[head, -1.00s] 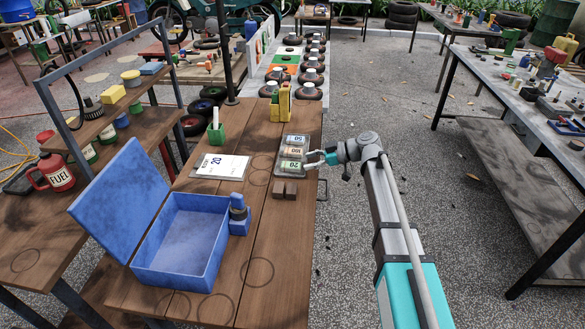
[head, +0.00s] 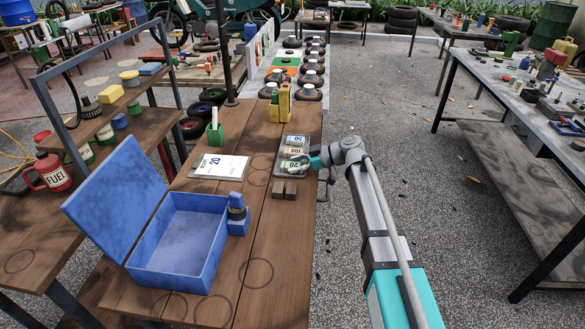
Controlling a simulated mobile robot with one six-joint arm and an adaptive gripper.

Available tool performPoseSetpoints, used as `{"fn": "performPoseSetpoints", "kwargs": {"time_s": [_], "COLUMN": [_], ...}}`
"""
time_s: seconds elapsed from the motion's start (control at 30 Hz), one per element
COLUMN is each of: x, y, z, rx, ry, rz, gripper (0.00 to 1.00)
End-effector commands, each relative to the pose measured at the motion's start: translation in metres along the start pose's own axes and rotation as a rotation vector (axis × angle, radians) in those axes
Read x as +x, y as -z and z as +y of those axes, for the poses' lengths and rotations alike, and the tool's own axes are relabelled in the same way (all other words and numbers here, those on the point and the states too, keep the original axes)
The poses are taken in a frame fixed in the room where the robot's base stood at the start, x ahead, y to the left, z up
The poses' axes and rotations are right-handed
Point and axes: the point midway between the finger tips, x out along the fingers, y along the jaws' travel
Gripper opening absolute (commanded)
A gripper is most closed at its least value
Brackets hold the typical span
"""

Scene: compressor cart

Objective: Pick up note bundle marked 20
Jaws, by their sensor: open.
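The note bundle marked 20 (head: 288,166) is a green-tinted bundle at the near end of a grey tray (head: 279,171) on the wooden table. The bundle marked 100 (head: 295,152) lies behind it, and the bundle marked 50 (head: 297,140) lies at the far end. My gripper (head: 303,163) is open and reaches in from the right. Its fingers are over the right part of the 20 bundle. The fingers partly cover the bundle, and I cannot tell whether they touch it.
A card marked 20 (head: 219,166) lies left of the tray. Small dark blocks (head: 284,189) sit just in front of it. Yellow bottles (head: 280,104) stand behind it. An open blue box (head: 180,245) and a blue stamp-like item (head: 237,216) are nearer on the table.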

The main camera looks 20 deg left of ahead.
Motion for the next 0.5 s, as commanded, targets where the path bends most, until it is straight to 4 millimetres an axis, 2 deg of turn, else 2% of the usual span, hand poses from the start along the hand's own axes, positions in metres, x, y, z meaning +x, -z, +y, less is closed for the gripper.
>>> {"fn": "performPoseSetpoints", "kwargs": {"time_s": [0.27, 0.5], "x": [-0.0001, -0.0002], "y": [0.0, 0.0], "z": [-0.0001, -0.0001], "rx": [0.0, 0.0], "ry": [0.0, 0.0], "rz": [0.0, 0.0], "gripper": [0.69, 0.25]}}
